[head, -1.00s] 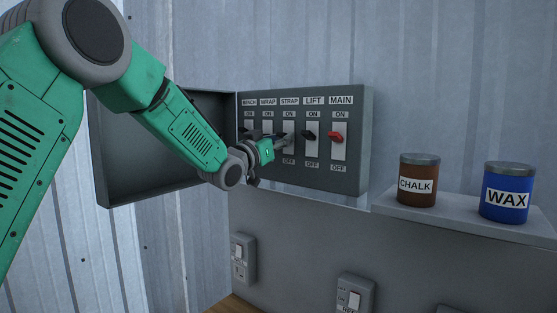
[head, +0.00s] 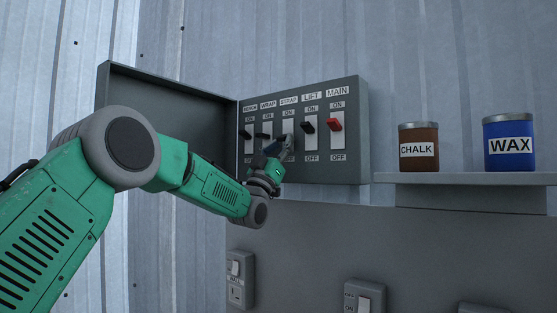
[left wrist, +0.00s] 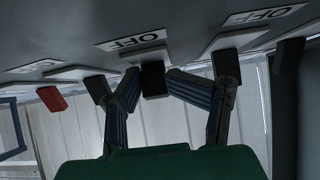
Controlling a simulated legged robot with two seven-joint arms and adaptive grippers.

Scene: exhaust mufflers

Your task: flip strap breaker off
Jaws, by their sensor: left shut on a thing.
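The grey breaker panel (head: 350,165) has a row of levers labelled BENCH, WRAP, STRAP, LIFT and MAIN. My left gripper (head: 283,146) is at the STRAP switch plate (head: 289,126) and hides the STRAP lever in the head view. In the left wrist view the black STRAP lever (left wrist: 153,79) sits between the two fingertips of my left gripper (left wrist: 152,82), which is shut on it. An OFF label (left wrist: 133,40) shows just beyond it. My right gripper is not in view.
The black LIFT lever (head: 307,126) and red MAIN lever (head: 334,125) are close on the right. The black WRAP lever (head: 263,136) is close on the left. The open panel door (head: 165,110) stands left. CHALK (head: 418,150) and WAX (head: 509,145) tins stand on a shelf (head: 470,178).

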